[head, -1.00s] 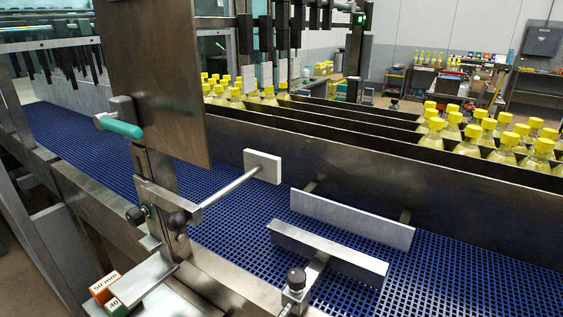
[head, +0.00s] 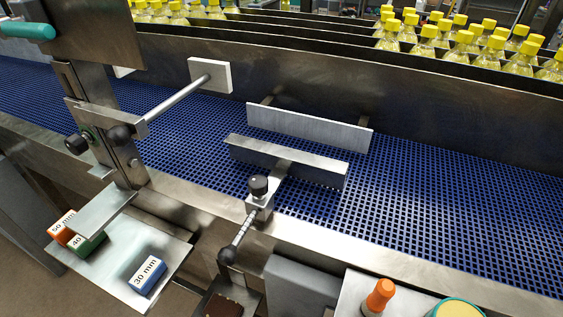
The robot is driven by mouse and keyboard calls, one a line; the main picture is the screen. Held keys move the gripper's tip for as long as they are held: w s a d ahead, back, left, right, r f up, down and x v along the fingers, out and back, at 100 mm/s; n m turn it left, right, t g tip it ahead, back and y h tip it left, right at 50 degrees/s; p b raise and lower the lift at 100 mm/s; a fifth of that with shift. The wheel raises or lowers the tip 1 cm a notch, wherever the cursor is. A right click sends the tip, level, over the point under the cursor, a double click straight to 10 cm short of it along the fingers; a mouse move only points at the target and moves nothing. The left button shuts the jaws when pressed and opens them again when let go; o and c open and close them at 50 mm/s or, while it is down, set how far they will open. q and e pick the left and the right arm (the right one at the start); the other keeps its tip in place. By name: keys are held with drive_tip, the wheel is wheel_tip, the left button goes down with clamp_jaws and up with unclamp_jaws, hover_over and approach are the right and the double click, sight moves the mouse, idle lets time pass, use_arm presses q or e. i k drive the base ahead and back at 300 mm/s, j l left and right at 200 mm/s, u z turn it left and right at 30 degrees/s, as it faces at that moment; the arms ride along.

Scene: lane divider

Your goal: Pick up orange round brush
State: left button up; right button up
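An orange object with a rounded, knob-like top (head: 380,294), which looks like the orange round brush, stands at the bottom edge of the head view. It is on a pale metal shelf (head: 352,291) at the near side of the conveyor. Its lower part is cut off by the picture edge or hard to make out. Neither of my grippers is in view.
A round tub with a yellow top (head: 458,309) is right of the orange object. Blocks marked 50, 40 and 30 mm (head: 147,276) sit on a tray at left. The blue conveyor (head: 430,215) has metal guides (head: 310,128) and clamp rods. Yellow-capped bottles (head: 465,45) stand behind.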

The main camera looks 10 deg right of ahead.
sight(374, 305)
drive_tip(key=z, duration=1.4)
